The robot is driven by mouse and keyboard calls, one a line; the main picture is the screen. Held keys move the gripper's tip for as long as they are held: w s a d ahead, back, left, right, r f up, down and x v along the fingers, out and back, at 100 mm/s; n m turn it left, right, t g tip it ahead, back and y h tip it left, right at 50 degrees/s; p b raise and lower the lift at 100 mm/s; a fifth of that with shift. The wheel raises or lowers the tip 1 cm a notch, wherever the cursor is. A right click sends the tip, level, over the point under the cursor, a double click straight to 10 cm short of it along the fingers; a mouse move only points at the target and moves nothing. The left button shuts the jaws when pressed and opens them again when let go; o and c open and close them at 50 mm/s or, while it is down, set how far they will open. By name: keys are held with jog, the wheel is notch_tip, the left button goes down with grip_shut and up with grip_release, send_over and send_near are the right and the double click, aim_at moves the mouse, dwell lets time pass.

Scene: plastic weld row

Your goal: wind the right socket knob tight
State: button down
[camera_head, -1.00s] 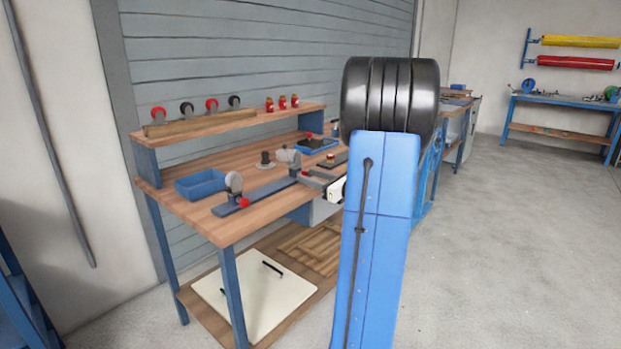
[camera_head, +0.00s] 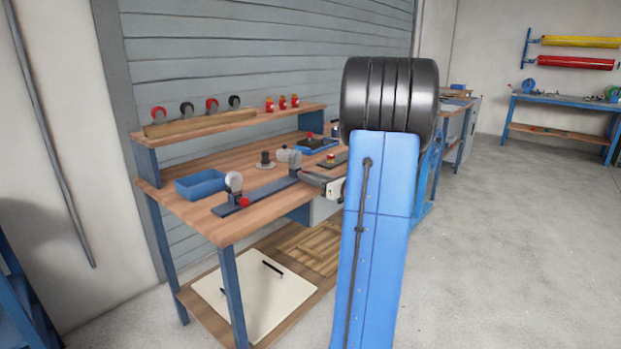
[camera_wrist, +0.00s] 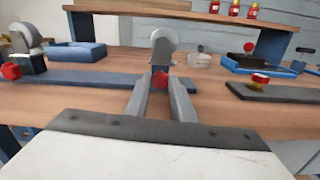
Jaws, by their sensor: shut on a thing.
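My gripper (camera_wrist: 159,84) is shut on the red right socket knob (camera_wrist: 160,79) in the middle of the wrist view. Its two grey fingers lie on either side of the knob. The grey right socket (camera_wrist: 164,45) stands upright just behind the knob, at the right end part of the dark blue bar (camera_wrist: 88,80). In the head view my gripper (camera_head: 304,175) reaches the right socket (camera_head: 290,157) and hides the knob. The left socket (camera_head: 233,183) with its red knob (camera_head: 242,202) stands at the bar's near left end, apart from my gripper.
A blue tray (camera_head: 202,184) sits behind the bar on the bench (camera_head: 178,198). Another blue tray (camera_head: 316,147) and a dark plate with a red knob (camera_wrist: 260,79) lie to the right. A raised shelf (camera_head: 243,121) carries several small red jars (camera_head: 282,103).

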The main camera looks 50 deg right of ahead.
jog(key=c, duration=1.5)
grip_release()
jog(key=s, duration=0.5)
jog(key=s+d, duration=0.1)
jog(key=s, duration=1.1)
jog(key=shift+s+d, duration=0.2)
